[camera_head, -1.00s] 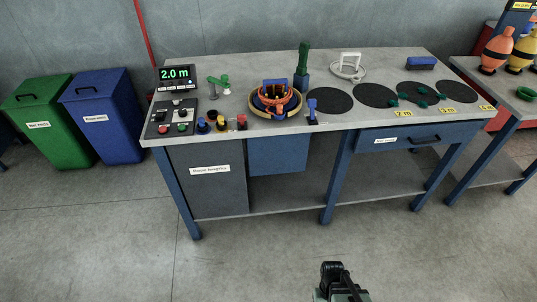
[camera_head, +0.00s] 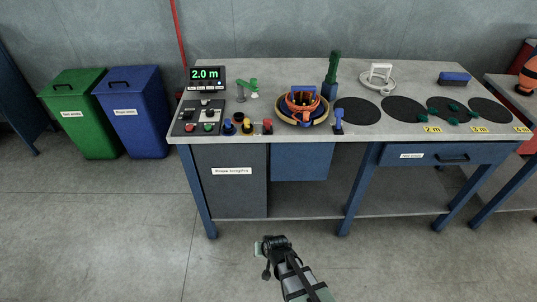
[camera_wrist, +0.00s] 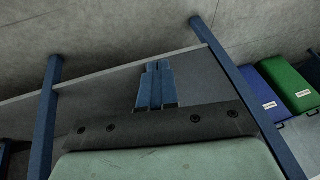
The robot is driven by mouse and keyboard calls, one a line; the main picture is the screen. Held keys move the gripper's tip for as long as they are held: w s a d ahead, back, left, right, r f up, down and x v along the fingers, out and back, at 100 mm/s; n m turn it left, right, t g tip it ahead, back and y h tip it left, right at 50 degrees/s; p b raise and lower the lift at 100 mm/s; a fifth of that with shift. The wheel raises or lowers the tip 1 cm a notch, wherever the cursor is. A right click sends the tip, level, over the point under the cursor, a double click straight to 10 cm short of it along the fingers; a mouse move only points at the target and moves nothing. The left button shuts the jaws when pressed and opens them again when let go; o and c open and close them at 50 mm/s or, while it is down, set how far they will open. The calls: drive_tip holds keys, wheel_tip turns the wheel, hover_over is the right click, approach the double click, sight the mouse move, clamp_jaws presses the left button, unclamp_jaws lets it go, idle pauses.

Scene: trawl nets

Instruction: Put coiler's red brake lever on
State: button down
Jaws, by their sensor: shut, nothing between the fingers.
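The coiler (camera_head: 322,120) stands on the workbench in the head view, a round tan tray with orange rope coiled in it. A small red part (camera_head: 267,125) sits at the bench's front edge, just left of the coiler; it may be the brake lever, but its position is too small to tell. My gripper (camera_wrist: 156,66) shows in the wrist view with its two blue fingers together and empty. My arm's end is low in front of the bench in the head view, well apart from the coiler. The fingertips are not clear there.
The workbench (camera_head: 225,75) carries a control panel (camera_head: 186,129), a 2.0 m display (camera_head: 205,73), yellow and blue knobs, and dark round pads (camera_head: 403,109). Green (camera_head: 85,130) and blue (camera_head: 140,125) bins stand left. The floor before the bench is clear.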

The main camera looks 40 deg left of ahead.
sight(268, 124)
drive_tip(key=w+a+r+m+t+y, duration=0.55)
drive_tip(key=w+a+r+y, duration=0.2)
drive_tip(key=a+r, duration=0.5)
drive_tip(key=w+d+r+m+t+y, duration=0.2)
drive_tip(key=r+m+t, duration=0.3)
drive_tip(key=r, duration=0.3)
drive_tip(key=w+d+r+m+t+y, duration=0.1)
drive_tip(key=d+r+m+t+y, duration=0.1)
drive_tip(key=r+m+t, duration=0.2)
wheel_tip(268, 124, up, 4)
drive_tip(key=m, duration=0.4)
drive_tip(key=shift+w+d+f+t, duration=0.15)
drive_tip(key=shift+w+d+t, duration=0.05)
drive_tip(key=shift+w+t, duration=0.15)
drive_tip(key=x, duration=1.4)
